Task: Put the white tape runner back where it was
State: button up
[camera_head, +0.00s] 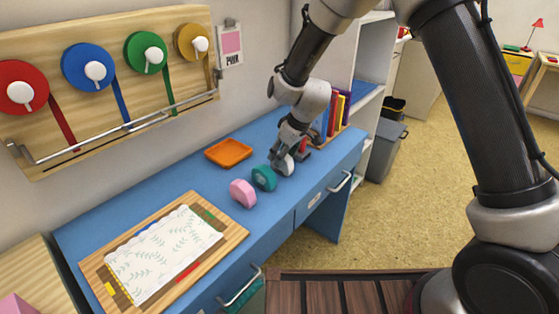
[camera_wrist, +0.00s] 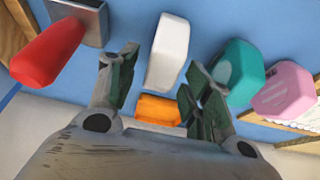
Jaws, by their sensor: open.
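The teal runner (camera_wrist: 238,72) is close to the right finger, with the pink runner (camera_wrist: 285,90) beyond.
An orange tray (camera_head: 228,152) lies behind the row. A red-handled thing with a grey base (camera_wrist: 48,52) is left of my gripper in the wrist view. Books (camera_head: 341,108) stand at the desk's right end. A wooden board (camera_head: 93,269) with patterned paper lies front left.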

aim_at(291, 163)
jog(key=v, duration=0.8)
jog(key=s+d+r+m, duration=0.2)
jog(key=s+d+r, duration=0.25)
jog(key=d, duration=0.25)
jog(key=s+d+r+m+t+h, duration=0.1)
jog(key=s+d+r, duration=0.2)
jog(key=d+r, duration=0.35)
jog(key=s+d+r+m, duration=0.25)
jog(key=d+r, duration=0.25)
jog(key=d, duration=0.3)
jog(key=s+d+r+m+h, duration=0.1)
jog(key=s+d+m, duration=0.1)
jog(key=s+d, duration=0.4)
jog(key=s+d+r+m+h, duration=0.1)
jog(key=s+d+m, duration=0.2)
jog(key=s+d, duration=0.4)
jog(key=s, duration=0.6)
jog(key=shift+r+h, duration=0.3)
jog(key=shift+r, duration=0.1)
